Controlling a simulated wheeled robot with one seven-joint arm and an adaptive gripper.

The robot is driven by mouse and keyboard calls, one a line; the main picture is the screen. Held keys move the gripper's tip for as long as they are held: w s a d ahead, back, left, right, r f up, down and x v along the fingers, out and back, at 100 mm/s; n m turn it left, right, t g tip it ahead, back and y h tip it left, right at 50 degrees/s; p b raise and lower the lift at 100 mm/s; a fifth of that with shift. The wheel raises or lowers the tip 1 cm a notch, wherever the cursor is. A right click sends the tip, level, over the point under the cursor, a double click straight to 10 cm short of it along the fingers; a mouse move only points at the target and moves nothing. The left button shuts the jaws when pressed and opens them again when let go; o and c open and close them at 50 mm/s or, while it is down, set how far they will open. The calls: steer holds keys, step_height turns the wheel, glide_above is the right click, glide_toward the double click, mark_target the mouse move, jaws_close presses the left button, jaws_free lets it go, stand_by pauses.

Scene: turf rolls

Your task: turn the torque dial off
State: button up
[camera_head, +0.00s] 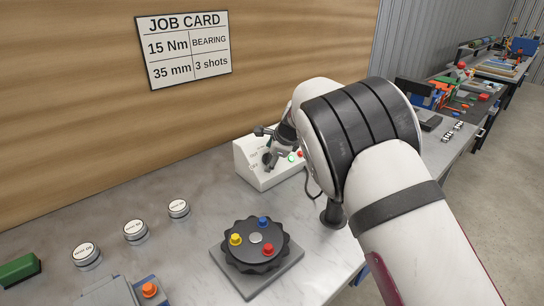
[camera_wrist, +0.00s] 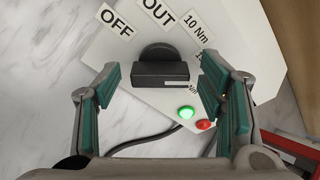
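The torque dial (camera_wrist: 158,72) is a black knob with a raised bar on a white control box (camera_wrist: 110,62). The bar lies crosswise in the wrist view. An OFF label (camera_wrist: 117,19) sits up and left of the dial, with OUT and 10 Nm labels further right. Other Nm labels are partly hidden. I cannot tell which label the dial points at. My gripper (camera_wrist: 160,80) is open, with one teal-padded finger on each side of the dial. Both fingers look apart from it. In the head view my gripper (camera_head: 272,143) covers part of the box (camera_head: 262,178).
A lit green button (camera_wrist: 185,112) and a red button (camera_wrist: 205,125) sit on the box near the right finger. A turntable (camera_head: 255,243) with coloured knobs and several round labelled tins (camera_head: 136,231) stand on the bench. A wall with a job card (camera_head: 184,48) is behind.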

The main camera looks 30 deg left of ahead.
steer(key=c, duration=1.1)
steer(key=shift+o, duration=0.2)
